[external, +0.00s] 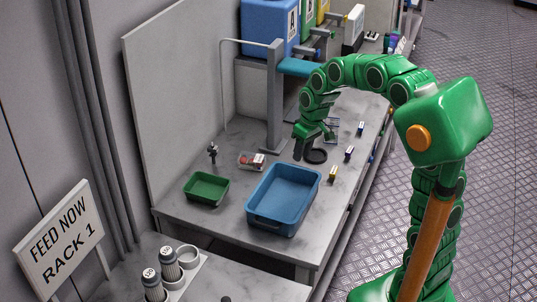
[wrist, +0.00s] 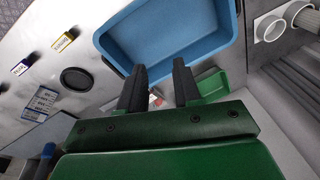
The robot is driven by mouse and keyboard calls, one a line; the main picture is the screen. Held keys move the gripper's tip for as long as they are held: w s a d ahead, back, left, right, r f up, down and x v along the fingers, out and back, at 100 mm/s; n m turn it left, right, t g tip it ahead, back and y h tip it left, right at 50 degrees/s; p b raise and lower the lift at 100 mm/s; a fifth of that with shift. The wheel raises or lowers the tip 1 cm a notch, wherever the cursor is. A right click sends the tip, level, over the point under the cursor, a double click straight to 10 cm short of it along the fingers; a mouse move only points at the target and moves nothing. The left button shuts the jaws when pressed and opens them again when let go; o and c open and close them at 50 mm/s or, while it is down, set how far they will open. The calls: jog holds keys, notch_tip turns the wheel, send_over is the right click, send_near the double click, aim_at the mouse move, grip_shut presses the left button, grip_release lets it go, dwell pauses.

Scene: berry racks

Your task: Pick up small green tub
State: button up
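The small green tub (external: 206,188) sits on the grey marbled counter, left of a larger blue tub (external: 283,199). In the wrist view the green tub (wrist: 211,84) shows beyond the right finger, partly hidden by it. The blue tub (wrist: 170,38) lies ahead of the fingers there. My gripper (external: 308,148) is above the counter, behind the tubs and to the right of the green one, apart from both. In the wrist view my gripper (wrist: 158,72) has its two dark fingers spread with nothing between them.
A small red-and-white item (external: 252,161) lies behind the tubs, beside a small dark upright object (external: 212,152). A black ring (external: 316,156) and small labelled blocks (external: 333,173) lie on the right side. White cup holders (external: 187,258) stand on the front counter.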

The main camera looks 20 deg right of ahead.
jog(key=w+a+f+n+y, duration=0.15)
jog(key=w+a+f, duration=0.35)
jog(key=w+a, duration=0.7)
jog(key=n+t, duration=0.1)
jog(key=n, duration=0.2)
send_near(209, 176)
jog(key=shift+s+a+f+m+y, duration=0.1)
jog(key=shift+s+f+m+y, duration=0.1)
jog(key=shift+f, duration=0.25)
jog(key=shift+s+a+f+m+y, duration=0.1)
jog(key=shift+a+f+y, duration=0.05)
jog(key=shift+f, duration=0.25)
jog(key=shift+w+a+f, duration=0.2)
jog(key=shift+a+f, duration=0.05)
jog(key=shift+a, duration=0.05)
jog(key=shift+x, duration=0.95)
jog(key=shift+w+d+x, duration=0.1)
jog(key=shift+w+x, duration=0.05)
jog(key=shift+x, duration=0.75)
jog(key=shift+w+d+x, duration=0.1)
jog(key=shift+w+x, duration=0.05)
jog(key=shift+x, duration=0.8)
jog(key=shift+w+d+x, duration=0.1)
jog(key=shift+w+x, duration=0.1)
jog(key=shift+x, duration=0.7)
jog(key=shift+f, duration=0.25)
grip_shut()
